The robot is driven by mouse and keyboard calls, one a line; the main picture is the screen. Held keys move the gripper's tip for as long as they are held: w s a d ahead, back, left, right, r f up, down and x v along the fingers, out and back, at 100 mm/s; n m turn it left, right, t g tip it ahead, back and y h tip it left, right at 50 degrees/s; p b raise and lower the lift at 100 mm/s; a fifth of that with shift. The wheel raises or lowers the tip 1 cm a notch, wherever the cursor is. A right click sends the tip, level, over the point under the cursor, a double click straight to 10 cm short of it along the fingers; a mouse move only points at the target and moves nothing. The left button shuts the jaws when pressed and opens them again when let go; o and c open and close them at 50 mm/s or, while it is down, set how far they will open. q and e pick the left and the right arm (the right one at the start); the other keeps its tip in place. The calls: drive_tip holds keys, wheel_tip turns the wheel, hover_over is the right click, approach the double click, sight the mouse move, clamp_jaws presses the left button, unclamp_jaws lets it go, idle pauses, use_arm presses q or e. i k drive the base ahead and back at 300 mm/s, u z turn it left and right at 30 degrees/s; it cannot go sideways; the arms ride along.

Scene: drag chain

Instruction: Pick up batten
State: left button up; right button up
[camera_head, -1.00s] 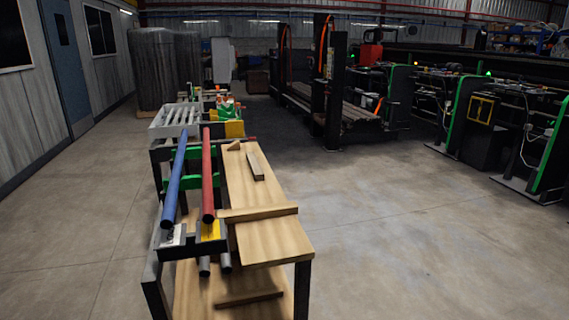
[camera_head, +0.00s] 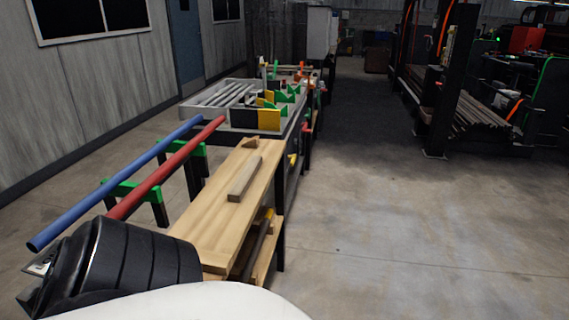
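A wooden batten (camera_head: 244,178) lies flat and lengthwise on the light wooden bench top (camera_head: 205,215). A small wooden wedge (camera_head: 251,142) lies just beyond its far end. Neither of my grippers shows in the head view.
A blue pipe (camera_head: 115,185) and a red pipe (camera_head: 165,168) rest on green-topped supports (camera_head: 135,190) left of the bench. A grey tray (camera_head: 190,110) and a yellow-black fixture (camera_head: 265,117) stand behind. The floor (camera_head: 400,210) to the right is clear.

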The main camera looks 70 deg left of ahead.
sight(236, 193)
drive_tip(key=u, duration=0.65)
drive_tip(key=i, duration=1.1)
drive_tip(key=u, duration=1.15)
